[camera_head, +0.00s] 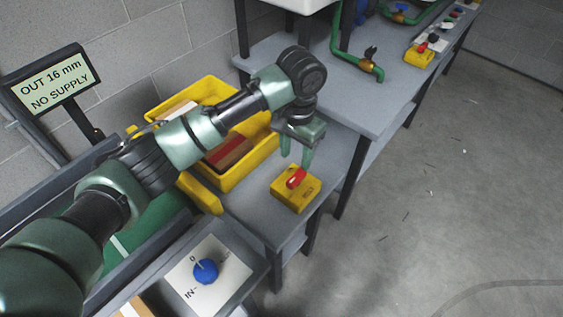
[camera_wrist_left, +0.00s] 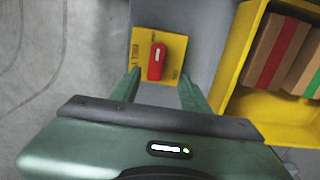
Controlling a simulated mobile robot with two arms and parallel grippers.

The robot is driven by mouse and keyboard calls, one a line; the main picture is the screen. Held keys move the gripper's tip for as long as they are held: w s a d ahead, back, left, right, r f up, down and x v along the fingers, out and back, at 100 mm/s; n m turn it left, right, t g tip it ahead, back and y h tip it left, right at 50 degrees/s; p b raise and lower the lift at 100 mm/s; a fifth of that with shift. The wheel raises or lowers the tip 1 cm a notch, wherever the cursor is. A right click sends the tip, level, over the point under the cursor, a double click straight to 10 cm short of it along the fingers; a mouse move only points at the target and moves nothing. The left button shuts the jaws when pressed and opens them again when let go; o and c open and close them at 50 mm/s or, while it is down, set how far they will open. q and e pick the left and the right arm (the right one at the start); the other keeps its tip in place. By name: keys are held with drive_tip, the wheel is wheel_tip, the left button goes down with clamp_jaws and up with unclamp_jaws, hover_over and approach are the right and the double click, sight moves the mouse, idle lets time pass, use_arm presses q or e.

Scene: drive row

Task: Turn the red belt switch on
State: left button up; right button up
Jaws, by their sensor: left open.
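The red belt switch (camera_head: 296,178) is a red handle on a yellow box (camera_head: 291,198) that sits on the grey table. In the left wrist view the red handle (camera_wrist_left: 157,62) lies lengthwise on the yellow box (camera_wrist_left: 176,48), between the lines of my two fingers. My left gripper (camera_head: 296,161) is open, its fingers pointing down above the switch. In the left wrist view the open gripper (camera_wrist_left: 160,85) has one finger on each side of the handle. I cannot tell whether the fingers touch it. My right gripper is not in view.
A yellow bin (camera_head: 250,162) with boxes stands beside the switch, behind my left arm. A blue knob (camera_head: 205,270) on a white panel is at the front. A sign (camera_head: 52,82) reads "OUT 16 mm NO SUPPLY". Another yellow switch box (camera_head: 418,56) is farther back.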

sight(297, 176)
use_arm(q)
drive_tip(key=f, duration=0.3)
drive_tip(key=shift+s+d+f, duration=0.35)
drive_tip(key=shift+d+f, duration=0.05)
wheel_tip(297, 176, down, 3)
drive_tip(key=shift+w+a+f, duration=0.1)
drive_tip(key=shift+w+a, duration=0.05)
drive_tip(key=shift+f, duration=0.15)
clamp_jaws()
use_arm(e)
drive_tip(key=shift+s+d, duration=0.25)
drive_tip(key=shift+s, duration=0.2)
